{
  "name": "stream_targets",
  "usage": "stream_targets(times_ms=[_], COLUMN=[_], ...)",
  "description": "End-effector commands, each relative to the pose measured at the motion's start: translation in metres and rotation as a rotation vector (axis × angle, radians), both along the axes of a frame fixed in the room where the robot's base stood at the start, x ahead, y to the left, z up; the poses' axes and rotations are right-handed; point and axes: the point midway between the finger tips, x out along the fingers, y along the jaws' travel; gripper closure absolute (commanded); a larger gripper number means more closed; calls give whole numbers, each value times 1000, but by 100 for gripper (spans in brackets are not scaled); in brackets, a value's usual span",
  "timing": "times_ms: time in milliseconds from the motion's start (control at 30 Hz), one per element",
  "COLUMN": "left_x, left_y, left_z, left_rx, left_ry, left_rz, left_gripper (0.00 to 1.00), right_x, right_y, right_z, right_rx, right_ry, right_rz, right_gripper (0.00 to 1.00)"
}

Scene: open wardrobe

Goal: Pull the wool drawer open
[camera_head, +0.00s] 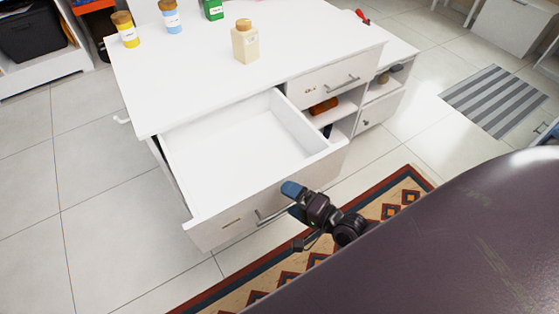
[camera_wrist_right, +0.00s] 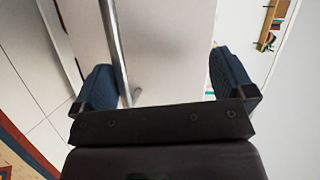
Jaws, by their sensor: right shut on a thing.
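The large drawer (camera_head: 245,150) of the white cabinet stands pulled well out, and its inside looks empty. A small label on its front is too small to read, so I cannot tell whether it names wool. In the right wrist view, the handle (camera_wrist_right: 114,45) passes between the blue fingertips, close beside the left one, with the pale drawer front behind. My left gripper is not in view.
Bottles with lids, including a cream one (camera_head: 245,43), stand on the white cabinet top (camera_head: 205,75). A shut drawer (camera_head: 335,77) and open shelves are to the right. A patterned rug (camera_head: 395,200) lies below. The tiled floor at left is clear.

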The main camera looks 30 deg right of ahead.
Motion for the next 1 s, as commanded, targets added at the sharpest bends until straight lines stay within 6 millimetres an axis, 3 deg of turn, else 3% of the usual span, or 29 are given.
stream_targets(times_ms=[33, 467, 533, 1000], left_x=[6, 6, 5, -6], left_y=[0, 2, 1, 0], left_z=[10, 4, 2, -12], left_rx=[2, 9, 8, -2], left_ry=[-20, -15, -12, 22], left_rz=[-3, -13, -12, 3], left_gripper=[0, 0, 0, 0], right_x=[9, -14, -18, -47], right_y=[-2, -11, -12, -22], right_z=[22, 10, 8, -5], right_rx=[1, 4, 6, 11], right_ry=[-51, -37, -34, -13], right_rz=[-5, -8, -7, -8], right_gripper=[19, 21, 63, 63])
